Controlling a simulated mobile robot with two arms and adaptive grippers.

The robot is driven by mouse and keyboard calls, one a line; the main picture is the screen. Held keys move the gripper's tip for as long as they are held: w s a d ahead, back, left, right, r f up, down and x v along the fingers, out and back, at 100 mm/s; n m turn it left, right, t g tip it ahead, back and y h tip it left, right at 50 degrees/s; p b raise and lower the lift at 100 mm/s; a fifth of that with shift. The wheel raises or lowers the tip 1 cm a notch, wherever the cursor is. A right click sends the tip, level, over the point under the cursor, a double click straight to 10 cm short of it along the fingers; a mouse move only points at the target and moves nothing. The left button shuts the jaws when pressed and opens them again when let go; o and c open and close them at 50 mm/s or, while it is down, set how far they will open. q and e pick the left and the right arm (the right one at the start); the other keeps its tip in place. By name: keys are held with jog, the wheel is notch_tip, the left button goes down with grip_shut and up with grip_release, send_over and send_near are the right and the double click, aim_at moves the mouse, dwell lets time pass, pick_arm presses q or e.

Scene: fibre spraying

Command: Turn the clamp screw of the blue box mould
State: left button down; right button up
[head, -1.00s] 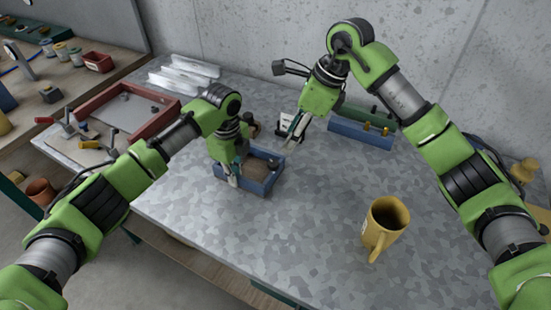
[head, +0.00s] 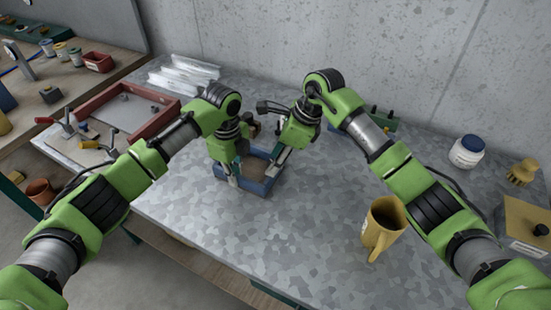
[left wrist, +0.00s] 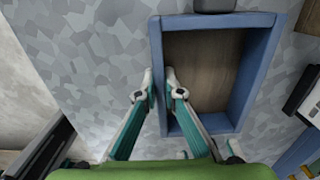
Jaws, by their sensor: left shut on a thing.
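The blue box mould (head: 256,188) is an open rectangular frame with a brown floor on the grey table. It also shows in the left wrist view (left wrist: 264,60). My left gripper (head: 234,178) is shut on the mould's left wall, one finger on each side of it in the left wrist view (left wrist: 160,88). My right gripper (head: 274,168) is down at the mould's right side, fingers pointing down. Its jaw gap is too small to tell. The clamp screw's dark knob is hidden behind the right gripper in the head view. A dark part (left wrist: 214,5) shows at the mould's top edge.
A yellow mug (head: 383,228) stands at the right front of the table. A white jar (head: 467,151) stands far right. The front middle is clear.

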jog(key=shift+f, duration=0.15)
jog(key=c, duration=1.1)
jog(key=shift+m, duration=0.4)
jog(key=shift+m+t, duration=0.5)
jog(key=shift+m, duration=0.5)
jog(key=m+t+h, duration=0.1)
jog(key=m, duration=0.2)
jog(key=shift+s+a+m, duration=0.1)
jog(key=shift+s+m, duration=0.05)
jog(key=shift+m, duration=0.15)
jog(key=m+h, duration=0.1)
jog(key=m, duration=0.2)
jog(key=m+t+h, duration=0.1)
jog(key=m, duration=0.1)
jog(key=shift+s+a+m, duration=0.1)
jog(key=shift+m, duration=0.3)
